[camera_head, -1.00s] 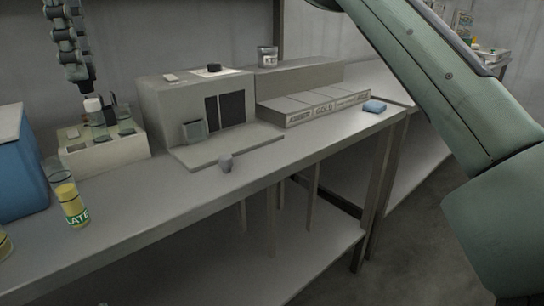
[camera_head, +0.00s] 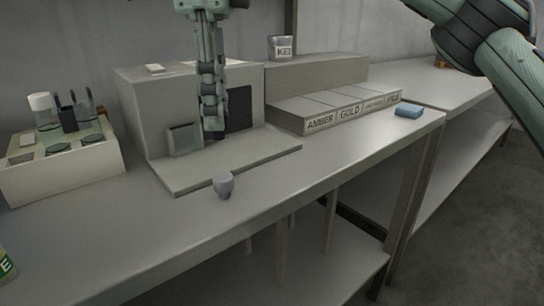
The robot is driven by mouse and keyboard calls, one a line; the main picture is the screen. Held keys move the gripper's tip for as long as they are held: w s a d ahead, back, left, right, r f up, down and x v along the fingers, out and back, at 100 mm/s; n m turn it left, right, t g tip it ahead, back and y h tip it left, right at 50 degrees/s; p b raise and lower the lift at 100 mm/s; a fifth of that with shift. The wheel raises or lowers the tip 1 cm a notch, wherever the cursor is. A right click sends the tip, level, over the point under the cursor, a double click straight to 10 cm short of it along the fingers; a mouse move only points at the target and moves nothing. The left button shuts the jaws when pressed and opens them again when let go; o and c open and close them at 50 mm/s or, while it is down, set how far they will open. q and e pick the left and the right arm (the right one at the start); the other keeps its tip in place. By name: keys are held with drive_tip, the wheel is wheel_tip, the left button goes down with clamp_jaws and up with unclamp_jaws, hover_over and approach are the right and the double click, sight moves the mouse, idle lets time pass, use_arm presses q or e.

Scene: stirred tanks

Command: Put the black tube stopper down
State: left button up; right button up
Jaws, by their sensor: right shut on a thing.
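My right gripper (camera_head: 213,128) points straight down in front of the grey box-shaped machine (camera_head: 138,110), above the machine's flat front ledge (camera_head: 240,158). Its fingers are closed together on something dark at the tips, which fits the black tube stopper, though its shape is mostly hidden by the fingers. I cannot tell whether it touches the ledge. A white rack (camera_head: 62,180) with a white-capped tube (camera_head: 40,105) and dark upright pieces stands at the left. My left gripper is out of view.
Bench between rack and cup is clear.

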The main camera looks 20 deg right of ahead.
drive_tip(key=d+f, duration=0.1)
drive_tip(key=d, duration=0.1)
drive_tip(key=w+d+f, duration=0.1)
drive_tip(key=d+f, duration=0.1)
drive_tip(key=d, duration=0.1)
drive_tip(key=w+d+f, duration=0.1)
drive_tip(key=d+f, duration=0.1)
drive_tip(key=shift+d, duration=0.25)
wheel_tip(320, 180, down, 4)
drive_tip(key=shift+r, duration=0.15)
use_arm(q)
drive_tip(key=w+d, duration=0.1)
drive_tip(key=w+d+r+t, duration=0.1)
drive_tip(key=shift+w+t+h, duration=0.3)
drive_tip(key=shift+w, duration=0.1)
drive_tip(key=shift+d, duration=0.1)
use_arm(e)
drive_tip(key=shift+b, duration=0.35)
drive_tip(key=o, duration=0.7)
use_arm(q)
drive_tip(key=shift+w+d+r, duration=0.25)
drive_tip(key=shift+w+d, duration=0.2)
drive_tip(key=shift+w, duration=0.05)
